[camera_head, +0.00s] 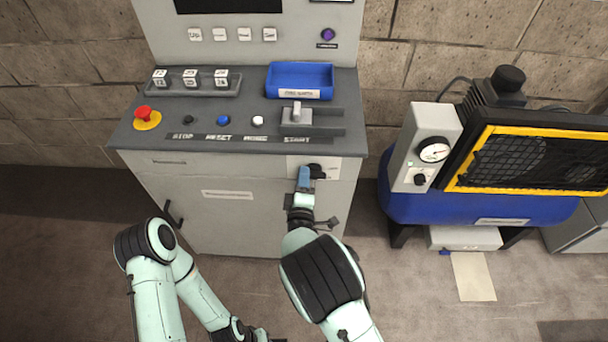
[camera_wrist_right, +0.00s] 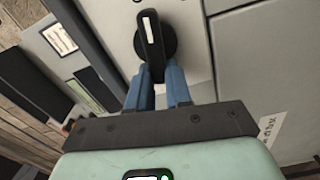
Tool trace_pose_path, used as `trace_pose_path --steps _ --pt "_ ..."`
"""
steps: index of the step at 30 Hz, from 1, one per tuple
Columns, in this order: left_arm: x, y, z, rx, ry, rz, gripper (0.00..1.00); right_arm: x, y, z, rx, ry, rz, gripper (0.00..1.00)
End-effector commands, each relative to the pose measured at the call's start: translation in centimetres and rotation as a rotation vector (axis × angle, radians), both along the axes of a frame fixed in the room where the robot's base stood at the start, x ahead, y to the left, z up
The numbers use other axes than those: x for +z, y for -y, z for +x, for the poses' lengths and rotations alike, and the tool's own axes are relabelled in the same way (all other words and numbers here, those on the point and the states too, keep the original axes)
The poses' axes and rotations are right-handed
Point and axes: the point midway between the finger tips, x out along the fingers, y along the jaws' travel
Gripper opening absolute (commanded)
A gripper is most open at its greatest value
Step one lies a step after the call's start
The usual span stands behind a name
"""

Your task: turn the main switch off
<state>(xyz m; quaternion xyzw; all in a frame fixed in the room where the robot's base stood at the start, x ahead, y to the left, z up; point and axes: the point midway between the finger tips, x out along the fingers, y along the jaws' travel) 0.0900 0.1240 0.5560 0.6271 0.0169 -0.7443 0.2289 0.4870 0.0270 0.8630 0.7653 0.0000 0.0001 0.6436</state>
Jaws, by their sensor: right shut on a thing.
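The main switch (camera_head: 317,171) is a black rotary knob on a light plate at the upper right of the console's front. In the right wrist view its bar-shaped handle (camera_wrist_right: 150,35) runs nearly up and down the picture over a round black base. My right gripper (camera_head: 304,180) is at the switch, its blue fingers partly covering it. In the wrist view the fingers (camera_wrist_right: 158,88) are shut on the lower end of the handle, one on each side.
The grey console (camera_head: 230,215) carries a red stop button (camera_head: 146,113), small buttons, a lever (camera_head: 296,113) and a blue tray (camera_head: 300,75). A blue compressor (camera_head: 480,208) with a gauge stands to the right. Floor is clear in front of the console.

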Motion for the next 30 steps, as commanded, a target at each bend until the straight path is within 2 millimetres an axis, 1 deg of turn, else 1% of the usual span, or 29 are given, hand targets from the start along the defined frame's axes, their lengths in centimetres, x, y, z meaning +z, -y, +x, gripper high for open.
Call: trace_pose_path --steps 6,12,28,29,30 --pt "0.40 0.01 0.13 0.000 0.002 -0.001 0.43 -0.37 -0.08 -0.05 0.001 -0.003 -0.116 0.00" --pt "0.55 0.01 0.17 0.000 0.002 0.000 0.43 -0.55 -0.03 -0.04 0.000 -0.003 -0.171 0.00" --pt "0.57 0.01 0.18 0.000 0.002 0.000 0.43 -0.67 0.01 -0.05 0.000 -0.004 -0.192 0.00" --pt "0.57 0.01 0.18 0.000 0.002 0.000 0.43 -0.67 0.01 -0.05 0.000 -0.004 -0.192 0.29" --pt "0.57 0.01 0.18 0.000 0.002 0.000 0.43 -0.66 0.01 -0.05 0.000 -0.004 -0.191 0.42"
